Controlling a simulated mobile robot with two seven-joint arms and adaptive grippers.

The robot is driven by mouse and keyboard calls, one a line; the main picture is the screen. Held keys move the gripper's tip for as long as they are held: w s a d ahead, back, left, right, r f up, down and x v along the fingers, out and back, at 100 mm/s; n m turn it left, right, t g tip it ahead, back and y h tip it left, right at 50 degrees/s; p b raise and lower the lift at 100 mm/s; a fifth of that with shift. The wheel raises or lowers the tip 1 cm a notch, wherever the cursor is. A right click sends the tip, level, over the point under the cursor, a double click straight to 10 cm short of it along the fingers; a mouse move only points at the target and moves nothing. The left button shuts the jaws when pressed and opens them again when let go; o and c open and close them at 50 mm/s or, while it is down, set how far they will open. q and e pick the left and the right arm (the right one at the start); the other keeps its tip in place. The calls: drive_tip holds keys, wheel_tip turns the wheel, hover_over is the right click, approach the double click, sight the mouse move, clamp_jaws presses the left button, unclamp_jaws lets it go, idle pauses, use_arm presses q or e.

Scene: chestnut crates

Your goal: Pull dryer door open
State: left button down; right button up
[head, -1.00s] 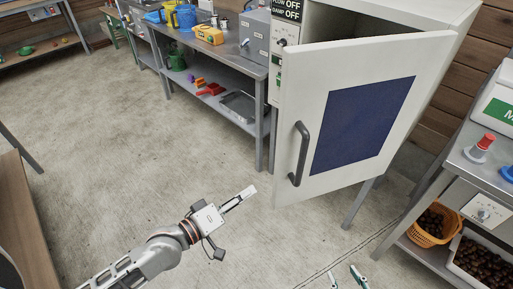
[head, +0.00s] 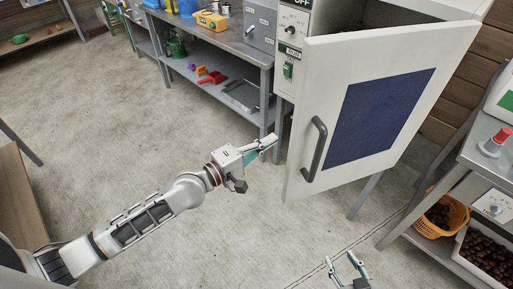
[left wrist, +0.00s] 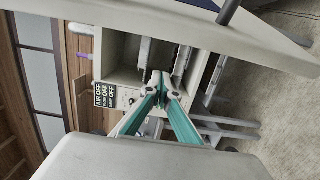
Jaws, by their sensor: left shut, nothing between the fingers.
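The white dryer (head: 294,48) stands at the upper right on grey legs. Its white door (head: 304,90), with a dark blue panel, stands partly open, and part of the interior shows above it. The dark grey door handle (head: 321,150) is on the door's left side. My left gripper (head: 271,143) is shut and empty, left of the handle and apart from it. In the left wrist view its green fingers (left wrist: 161,82) meet in front of the dryer opening, and the door (left wrist: 215,28) crosses the top. My right gripper (head: 341,259) is open and empty at the bottom edge.
A grey metal workbench (head: 232,52) with tools stands left of the dryer. At the right, a table holds an orange basket (head: 457,217) and a crate (head: 461,250) of chestnuts on its lower shelf. The concrete floor in front of the door is clear.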

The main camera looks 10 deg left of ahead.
use_arm(q)
drive_tip(key=s+d, duration=0.1)
drive_tip(key=s+d+p, duration=0.1)
drive_tip(key=d, duration=0.1)
drive_tip(key=shift+d, duration=0.1)
drive_tip(key=shift+s+d, duration=0.1)
drive_tip(key=shift+s, duration=0.05)
idle(0.6)
